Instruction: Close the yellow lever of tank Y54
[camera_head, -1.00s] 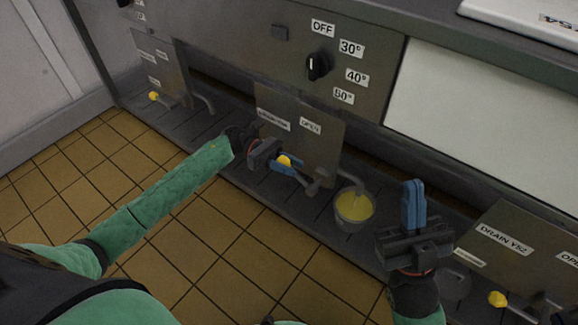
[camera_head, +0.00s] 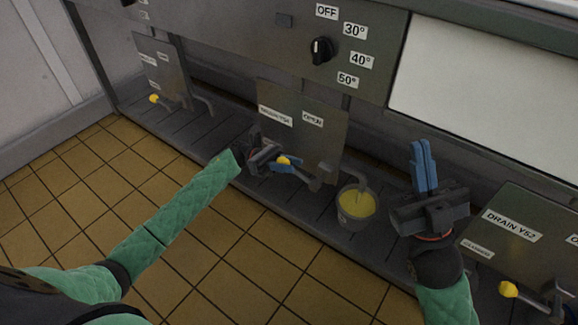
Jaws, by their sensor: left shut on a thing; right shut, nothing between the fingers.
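A yellow lever (camera_head: 283,160) sits in front of the middle metal plate (camera_head: 318,140), which has an OPEN label and a second label too blurred to read surely. My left gripper (camera_head: 287,165), with blue fingers, is shut on this lever. The lever's metal arm runs right to a valve (camera_head: 318,178) and a spout. A bucket (camera_head: 356,204) with yellow liquid stands under the spout. My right gripper (camera_head: 423,165) is shut and empty, fingers pointing up, right of the bucket.
A second yellow lever (camera_head: 154,98) is at the left plate, and a third yellow lever (camera_head: 508,289) is below the DRAIN Y52 plate (camera_head: 515,228). A black dial (camera_head: 321,50) is on the panel above. The tiled floor (camera_head: 230,260) in front is clear.

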